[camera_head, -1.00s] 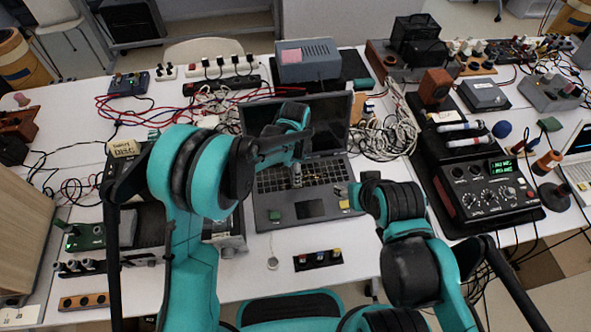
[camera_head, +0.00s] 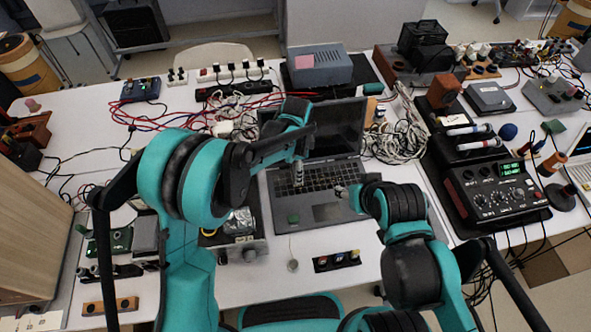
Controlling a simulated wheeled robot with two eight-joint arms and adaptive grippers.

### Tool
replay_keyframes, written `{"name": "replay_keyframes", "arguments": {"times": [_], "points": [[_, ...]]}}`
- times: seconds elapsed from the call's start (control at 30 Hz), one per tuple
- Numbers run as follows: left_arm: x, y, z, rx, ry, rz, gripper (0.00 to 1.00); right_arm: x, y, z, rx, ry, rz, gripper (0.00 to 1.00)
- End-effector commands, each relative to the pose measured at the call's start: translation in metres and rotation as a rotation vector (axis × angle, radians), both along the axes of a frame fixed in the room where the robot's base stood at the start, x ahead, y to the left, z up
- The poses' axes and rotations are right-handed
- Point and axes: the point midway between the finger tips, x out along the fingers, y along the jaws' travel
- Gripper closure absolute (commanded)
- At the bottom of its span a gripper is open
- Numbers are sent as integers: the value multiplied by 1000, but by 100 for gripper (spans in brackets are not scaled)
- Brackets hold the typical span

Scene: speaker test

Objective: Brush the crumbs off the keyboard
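The open laptop stands mid-table, its dark keyboard (camera_head: 326,178) facing me. My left gripper (camera_head: 298,163) is over the left part of the keyboard, its fingers partly hidden by my arm. A small pale upright piece (camera_head: 298,177), perhaps a brush, shows under it at the keys; the grip itself is not clear. My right gripper (camera_head: 341,191) is low at the front right of the keyboard, largely hidden by its wrist, and I cannot tell whether it is open. Crumbs are too small to make out. A small green block (camera_head: 293,219) sits on the palm rest.
A black strip with coloured pieces (camera_head: 336,261) and a small round disc (camera_head: 293,265) lie in front of the laptop. A black device with dials (camera_head: 497,192) stands right. Tangled white cables (camera_head: 398,140) lie beside the screen. A grey box (camera_head: 319,65) stands behind.

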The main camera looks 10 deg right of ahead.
Motion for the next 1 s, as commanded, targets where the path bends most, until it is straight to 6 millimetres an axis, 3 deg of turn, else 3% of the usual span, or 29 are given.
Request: {"name": "replay_keyframes", "arguments": {"times": [0.37,1.0], "points": [[-2,-4,33,0,0,8,72,0,0,22,0,0,0,49],[-2,-4,33,0,0,8,72,0,0,22,0,0,0,49]]}}
